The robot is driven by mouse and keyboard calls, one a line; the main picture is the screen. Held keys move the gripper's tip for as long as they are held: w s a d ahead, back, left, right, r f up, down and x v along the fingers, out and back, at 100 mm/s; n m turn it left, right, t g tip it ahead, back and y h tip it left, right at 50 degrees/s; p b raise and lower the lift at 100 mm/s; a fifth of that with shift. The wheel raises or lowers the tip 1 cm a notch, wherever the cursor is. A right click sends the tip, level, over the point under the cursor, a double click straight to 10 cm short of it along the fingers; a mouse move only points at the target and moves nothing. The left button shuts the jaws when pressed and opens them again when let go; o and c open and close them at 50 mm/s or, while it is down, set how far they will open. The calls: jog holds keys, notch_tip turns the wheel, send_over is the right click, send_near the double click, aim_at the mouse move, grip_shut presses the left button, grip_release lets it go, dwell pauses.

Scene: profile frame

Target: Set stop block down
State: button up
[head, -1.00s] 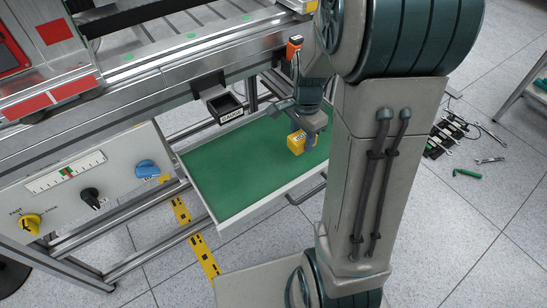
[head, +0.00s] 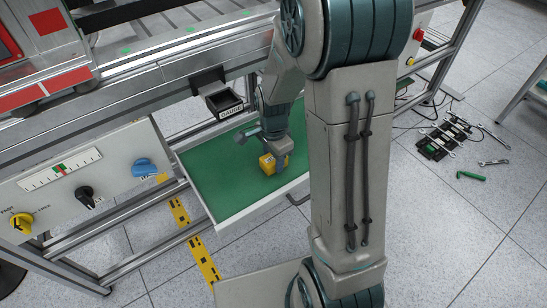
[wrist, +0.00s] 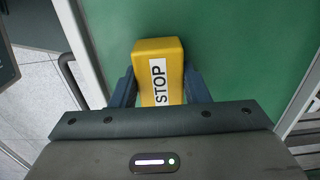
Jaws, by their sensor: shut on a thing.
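The stop block (head: 268,165) is a yellow block with a white label reading STOP, clear in the wrist view (wrist: 160,75). My gripper (head: 276,150) is shut on it, with one blue-grey finger on each side in the wrist view (wrist: 158,90). The block is at the green-lined tray (head: 215,180), over its right part in the head view. I cannot tell whether its underside touches the green surface. My arm hides part of the tray's right end.
A small black bin labelled GAUGE (head: 224,102) hangs at the tray's back edge. A control panel (head: 90,180) with knobs stands to the left. The tray has a raised pale rim and its left part is bare. Tools (head: 450,140) lie on the floor at right.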

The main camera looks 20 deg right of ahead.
jog(key=shift+f, duration=0.2)
jog(key=o, duration=1.1)
jog(key=shift+r, duration=0.15)
notch_tip(320, 180, up, 11)
jog(key=p, duration=0.3)
jog(key=s+r+n, duration=0.2)
jog(key=s+n, duration=0.2)
jog(key=s+r+n+t, duration=0.1)
jog(key=s+r+n, duration=0.1)
jog(key=s+n, duration=0.3)
jog(key=s+r+n, duration=0.2)
jog(key=s+n, duration=0.3)
jog(key=shift+d+r+t, duration=0.2)
jog(key=shift+r+t, duration=0.1)
jog(key=shift+r, duration=0.05)
